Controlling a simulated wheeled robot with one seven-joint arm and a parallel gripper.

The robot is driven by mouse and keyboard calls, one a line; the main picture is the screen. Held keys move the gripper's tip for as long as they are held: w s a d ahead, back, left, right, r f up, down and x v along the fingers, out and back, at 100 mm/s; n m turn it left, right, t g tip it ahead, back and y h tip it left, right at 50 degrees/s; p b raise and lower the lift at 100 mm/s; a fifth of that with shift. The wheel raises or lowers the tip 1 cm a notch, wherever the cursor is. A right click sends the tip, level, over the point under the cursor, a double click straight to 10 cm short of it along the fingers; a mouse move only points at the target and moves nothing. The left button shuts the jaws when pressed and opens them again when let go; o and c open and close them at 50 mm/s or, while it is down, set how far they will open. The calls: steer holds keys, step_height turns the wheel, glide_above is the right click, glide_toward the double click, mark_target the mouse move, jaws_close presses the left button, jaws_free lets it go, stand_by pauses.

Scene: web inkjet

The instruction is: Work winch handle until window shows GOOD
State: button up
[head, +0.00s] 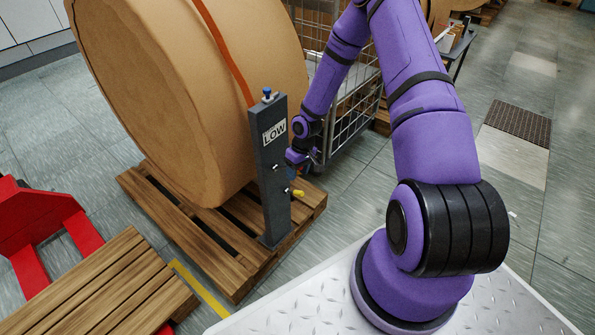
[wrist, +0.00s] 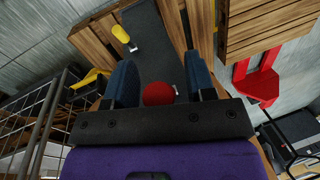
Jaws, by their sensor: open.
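The dark grey winch post (head: 272,190) stands upright at the pallet's edge, and its window (head: 274,133) reads LOW. A blue knob (head: 267,93) tops it, and a yellow grip (head: 298,193) sticks out low on its side. My gripper (head: 297,168) is beside the post at mid height. In the wrist view, my gripper (wrist: 160,65) is open, with a red knob (wrist: 158,93) between its dark blue fingers, apparently not clamped. The yellow grip also shows beyond the left finger (wrist: 120,33). I cannot tell which knob ends the winch handle.
A large brown roll (head: 175,90) with an orange strap (head: 225,50) over it rests on a wooden pallet (head: 190,240). A wire cage (head: 355,110) stands close behind my gripper. A red pallet jack (head: 40,225) is at left. Floor at right is mostly clear.

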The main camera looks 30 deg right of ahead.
jaws_close()
steer(key=shift+f, duration=0.15)
step_height(320, 180, down, 15)
steer(key=w+n+t+y, duration=0.1)
steer(key=t+y, duration=0.4)
steer(key=t, duration=0.7)
steer(key=shift+w+a+r+n+t, duration=0.2)
steer(key=shift+a+n+t, duration=0.1)
steer(key=shift+t, duration=0.1)
jaws_free()
steer(key=shift+w, duration=0.1)
